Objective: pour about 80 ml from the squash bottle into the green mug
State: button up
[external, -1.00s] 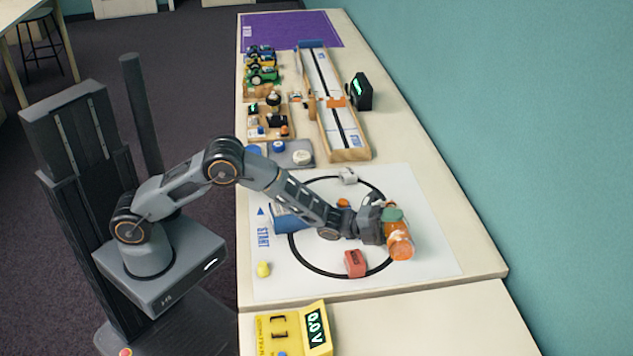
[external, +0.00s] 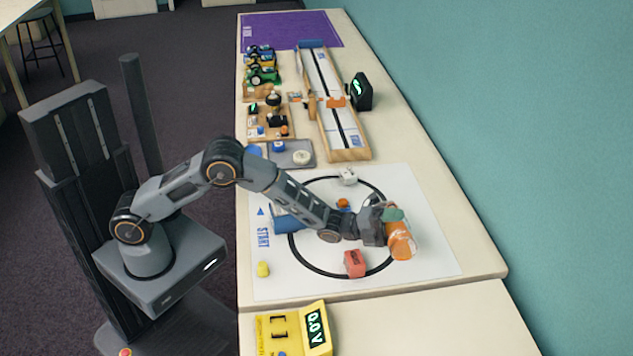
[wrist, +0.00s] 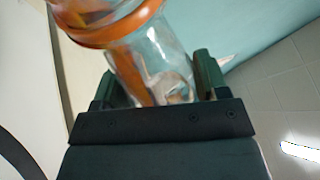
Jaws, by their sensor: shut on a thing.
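The squash bottle (external: 402,241) is clear with orange liquid and is held above the white mat's right part, tilted. In the wrist view the bottle (wrist: 165,63) lies between the two green finger pads, with an orange band across it near the top edge. My gripper (external: 388,222) is shut on it, and in the wrist view my gripper (wrist: 155,85) shows a pad on each side. I cannot make out the green mug in either view; the green patch at the bottle is a finger pad. Whether liquid leaves the bottle cannot be told.
A white mat (external: 430,255) with a black ring carries a red block (external: 355,263), a white block (external: 347,176), a blue box (external: 287,220) and a small yellow item (external: 263,269). A yellow meter (external: 293,330) stands in front. The wall is at the right.

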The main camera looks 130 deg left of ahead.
jog(key=shift+d+f+m, duration=0.1)
jog(key=shift+f+m, duration=0.35)
jog(key=shift+m, duration=0.15)
jog(key=m+h+p, duration=0.1)
jog(key=m+g+p, duration=0.1)
jog(key=shift+w+r+m+h+p, duration=0.1)
jog(key=shift+r+m+h+p, duration=0.2)
jog(key=shift+h+p, duration=0.1)
jog(key=shift+w+d+f+m+b, duration=0.1)
jog(key=shift+d+f+m+b, duration=0.1)
jog(key=shift+f+m, duration=0.25)
jog(key=shift+w+d+f+m+b, duration=0.1)
jog(key=shift+f+m+b, duration=0.15)
jog(key=shift+f, duration=0.4)
jog(key=shift+d+f+m+g, duration=0.1)
jog(key=shift+f+m+g, duration=0.2)
jog(key=shift+m, duration=0.1)
jog(key=shift+s+a+r+m+g+h, duration=0.1)
jog(key=shift+a+m+g+h, duration=0.25)
jog(key=shift+m, duration=0.35)
